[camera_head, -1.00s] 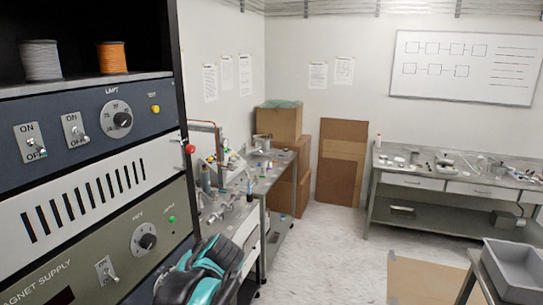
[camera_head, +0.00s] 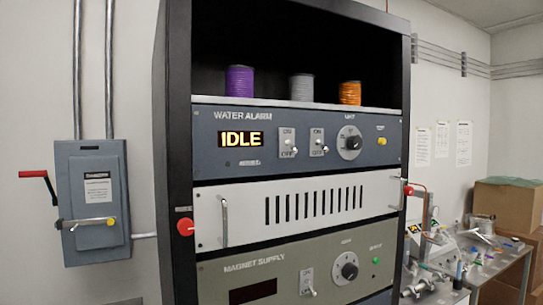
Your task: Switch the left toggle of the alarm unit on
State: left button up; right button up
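The alarm unit, a blue-grey panel marked WATER ALARM (camera_head: 225,155), sits in the rack below the open shelf. A dial (camera_head: 350,142) and a yellow button (camera_head: 381,141) are further right. Neither of my grippers is in view.
Thread-like spools, including a purple one (camera_head: 240,81), stand on the shelf. A vented white panel (camera_head: 260,237) with a protruding handle (camera_head: 225,222) and the MAGNET SUPPLY panel (camera_head: 215,285) lie below. A grey switch box (camera_head: 92,200) with a red handle is on the left wall.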

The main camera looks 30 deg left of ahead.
aim_at(294, 150)
jog(key=u, duration=0.35)
jog(key=k+u, duration=0.15)
jog(key=u, duration=0.5)
jog(key=k, duration=0.05)
